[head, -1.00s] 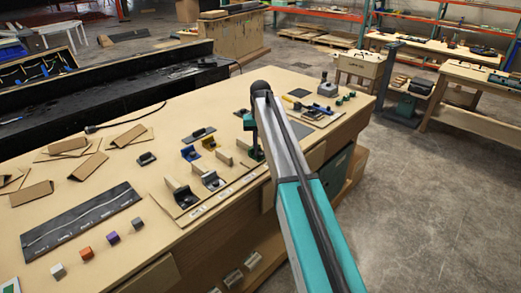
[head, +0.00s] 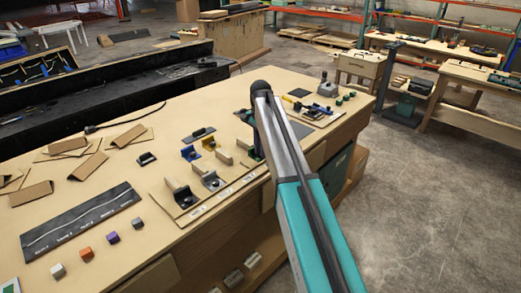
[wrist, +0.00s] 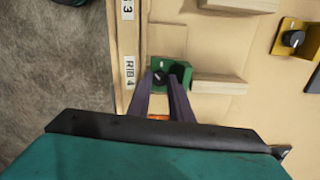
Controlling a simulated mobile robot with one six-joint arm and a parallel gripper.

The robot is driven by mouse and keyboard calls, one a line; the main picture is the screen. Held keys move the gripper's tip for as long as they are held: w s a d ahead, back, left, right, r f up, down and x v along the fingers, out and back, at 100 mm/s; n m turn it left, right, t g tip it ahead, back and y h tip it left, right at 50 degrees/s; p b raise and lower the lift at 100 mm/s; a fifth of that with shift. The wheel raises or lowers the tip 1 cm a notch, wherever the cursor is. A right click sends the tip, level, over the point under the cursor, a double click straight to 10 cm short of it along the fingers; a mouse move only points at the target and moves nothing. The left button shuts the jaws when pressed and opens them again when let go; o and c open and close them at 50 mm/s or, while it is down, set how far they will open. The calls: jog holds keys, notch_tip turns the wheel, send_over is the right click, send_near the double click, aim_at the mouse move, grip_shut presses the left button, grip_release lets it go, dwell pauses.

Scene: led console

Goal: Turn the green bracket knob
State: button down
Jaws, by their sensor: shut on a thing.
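The green bracket (wrist: 184,72) stands on the board in the wrist view, with its dark knob (wrist: 161,77) facing the camera. My gripper (wrist: 162,84) reaches down over it, and its two dark fingers are shut on the knob, one on each side. The fingers partly hide the knob and the bracket's lower part. An orange bit shows between the fingers, and I cannot tell what it is. In the head view my arm hides most of the bracket and the gripper.
A yellow bracket (wrist: 293,38) with a black knob stands to the right in the wrist view. Wooden blocks (wrist: 220,87) lie near the green bracket.

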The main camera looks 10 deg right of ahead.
jog(key=m, duration=0.4)
jog(key=shift+w+r, duration=0.15)
jog(key=shift+r, duration=0.1)
jog(key=shift+m, duration=2.1)
jog(key=c, duration=1.8)
grip_release()
jog(key=shift+c, duration=0.2)
jog(key=shift+f, duration=0.1)
notch_tip(320, 180, up, 14)
jog(key=b, duration=0.3)
